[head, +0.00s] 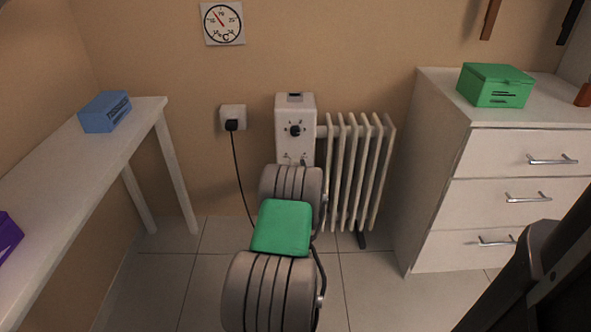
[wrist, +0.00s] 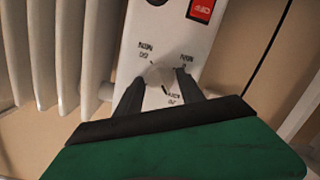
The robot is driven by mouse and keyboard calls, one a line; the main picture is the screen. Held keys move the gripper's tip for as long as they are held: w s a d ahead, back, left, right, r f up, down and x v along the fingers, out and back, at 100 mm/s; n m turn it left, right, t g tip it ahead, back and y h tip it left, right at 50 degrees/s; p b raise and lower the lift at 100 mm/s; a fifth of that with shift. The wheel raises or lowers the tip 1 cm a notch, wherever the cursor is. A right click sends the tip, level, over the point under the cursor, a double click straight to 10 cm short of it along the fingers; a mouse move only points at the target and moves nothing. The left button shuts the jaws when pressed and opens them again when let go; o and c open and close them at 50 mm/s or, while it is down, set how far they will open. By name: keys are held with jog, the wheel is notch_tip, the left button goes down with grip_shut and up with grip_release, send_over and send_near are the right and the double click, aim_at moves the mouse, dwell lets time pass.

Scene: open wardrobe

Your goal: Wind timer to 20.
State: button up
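The white heater control box (head: 293,112) stands against the wall at the left end of the radiator. It has a dark knob (head: 295,130) on its front in the head view. In the wrist view, a pale knob (wrist: 160,79) with small printed marks around it sits on the white panel; I cannot read its setting or tell which dial it is. My gripper (wrist: 160,82) has its two dark fingers apart, one on each side of this pale knob. I cannot tell whether they touch it. A red switch (wrist: 201,9) is at the top of the wrist view.
The white radiator (head: 355,170) is right of the box. A wall socket (head: 233,112) with plug and cable is left. A white table (head: 80,165) bears a blue box (head: 105,111). A white drawer unit (head: 500,180) bears a green box (head: 494,85). A round thermometer (head: 222,22) hangs above.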

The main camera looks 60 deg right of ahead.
jog(key=shift+o, duration=1.3)
jog(key=shift+r, duration=0.1)
jog(key=f+p+v, duration=0.1)
jog(key=p+v, duration=0.1)
jog(key=v, duration=0.5)
jog(key=shift+s+a+r, duration=0.2)
jog(key=shift+a+r, duration=0.15)
jog(key=shift+r, duration=0.05)
